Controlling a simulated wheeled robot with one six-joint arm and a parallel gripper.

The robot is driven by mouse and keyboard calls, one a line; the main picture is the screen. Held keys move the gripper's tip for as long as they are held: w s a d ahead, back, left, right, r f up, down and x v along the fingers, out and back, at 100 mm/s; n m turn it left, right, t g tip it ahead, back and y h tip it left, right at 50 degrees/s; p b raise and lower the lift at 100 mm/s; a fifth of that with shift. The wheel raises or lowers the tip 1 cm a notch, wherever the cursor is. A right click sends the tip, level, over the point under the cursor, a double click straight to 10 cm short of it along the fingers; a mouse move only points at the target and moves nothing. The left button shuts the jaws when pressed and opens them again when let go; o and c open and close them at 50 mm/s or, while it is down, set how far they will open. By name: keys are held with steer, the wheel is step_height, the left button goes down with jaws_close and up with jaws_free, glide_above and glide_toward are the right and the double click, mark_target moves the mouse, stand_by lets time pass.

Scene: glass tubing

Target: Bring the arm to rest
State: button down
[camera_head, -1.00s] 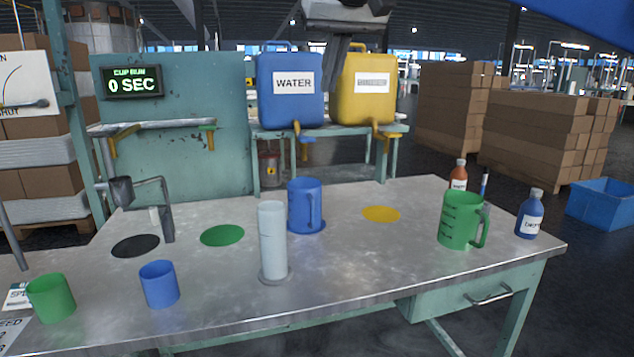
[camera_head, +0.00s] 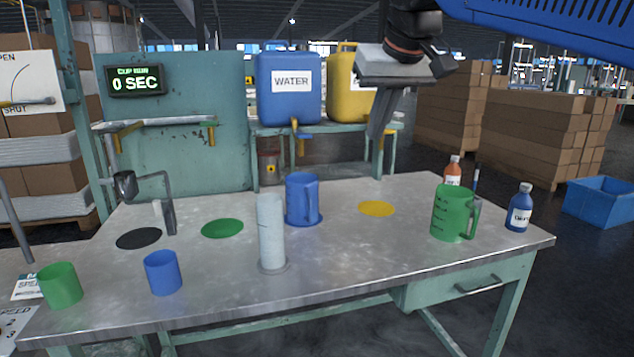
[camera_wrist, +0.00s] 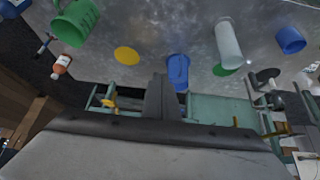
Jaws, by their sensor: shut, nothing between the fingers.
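My gripper (camera_head: 380,125) is shut and empty, raised in the air above the back right part of the metal workbench (camera_head: 340,265). It hangs in front of the yellow container (camera_head: 341,85) and hides part of it. In the wrist view the shut fingers (camera_wrist: 160,98) point toward the bench and touch nothing. On the bench stand a blue jug (camera_head: 301,198), a pale cylinder (camera_head: 270,232), a green jug (camera_head: 450,212), a blue cup (camera_head: 163,273) and a green cup (camera_head: 60,285).
A blue WATER container (camera_head: 288,90) stands on the rear stand. A brown bottle (camera_head: 453,172) and a blue bottle (camera_head: 519,208) stand near the bench's right end. Cardboard stacks (camera_head: 550,130) and a blue crate (camera_head: 600,203) are beyond. A tap (camera_head: 165,195) rises at left.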

steer(key=s+d+f+m, duration=0.1)
steer(key=s+d+f, duration=0.5)
steer(key=f, duration=0.6)
steer(key=s+d+f+g, duration=0.1)
steer(key=s+d+f, duration=0.5)
steer(key=f, duration=0.7)
steer(key=s+d+f+m+h, duration=0.1)
steer(key=s+d+f, duration=0.4)
steer(key=s+f, duration=0.4)
step_height(320, 180, down, 3)
steer(key=shift+s+d+f+m+g, duration=0.2)
steer(key=shift+s+d+m+g, duration=0.1)
steer(key=shift+d, duration=0.1)
